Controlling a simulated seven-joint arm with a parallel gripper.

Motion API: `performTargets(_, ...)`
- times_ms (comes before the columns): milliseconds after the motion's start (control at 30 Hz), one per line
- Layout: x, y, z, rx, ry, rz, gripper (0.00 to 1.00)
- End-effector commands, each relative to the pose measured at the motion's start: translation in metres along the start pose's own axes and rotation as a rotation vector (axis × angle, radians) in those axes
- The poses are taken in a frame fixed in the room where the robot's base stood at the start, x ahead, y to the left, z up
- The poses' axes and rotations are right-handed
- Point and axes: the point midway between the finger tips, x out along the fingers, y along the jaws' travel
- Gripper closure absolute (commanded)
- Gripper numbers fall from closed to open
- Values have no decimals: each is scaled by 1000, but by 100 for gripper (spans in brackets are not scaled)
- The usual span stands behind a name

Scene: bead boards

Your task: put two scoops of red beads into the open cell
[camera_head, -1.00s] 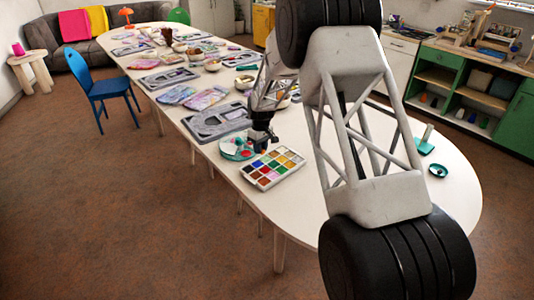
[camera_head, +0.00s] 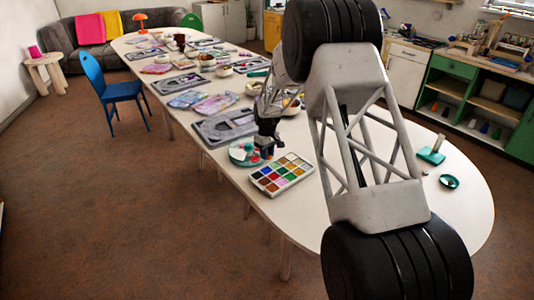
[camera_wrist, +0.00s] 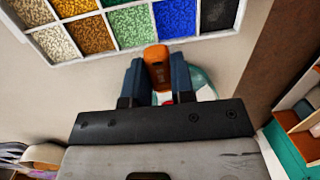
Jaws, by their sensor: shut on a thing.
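My gripper (camera_head: 267,152) is low over the near part of the table, between a round teal dish (camera_head: 236,158) and the bead tray (camera_head: 283,190). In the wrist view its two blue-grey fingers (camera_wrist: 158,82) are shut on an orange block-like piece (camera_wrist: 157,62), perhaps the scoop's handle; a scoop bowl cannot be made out. The tray also shows in the wrist view (camera_wrist: 165,44), with white walls and square cells of cream, gold, brown, green, blue and dark beads. The dish shows partly behind the fingers (camera_wrist: 203,80), with some red near it. I cannot tell which cell is the open one.
Grey boards (camera_head: 222,128) and marbled sheets lie farther along the long white table (camera_head: 350,225). A teal stand (camera_head: 432,154) and small teal dish (camera_head: 449,181) are at the right end. A blue chair (camera_head: 120,90) stands to the left.

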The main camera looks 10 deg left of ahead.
Motion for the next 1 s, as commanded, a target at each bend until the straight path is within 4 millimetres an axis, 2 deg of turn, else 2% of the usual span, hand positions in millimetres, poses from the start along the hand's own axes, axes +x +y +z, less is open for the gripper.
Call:
performTargets(333, 15, 1, -5, 9, -107, 1, 98)
performTargets(1000, -15, -2, -19, 45, -513, 1, 98)
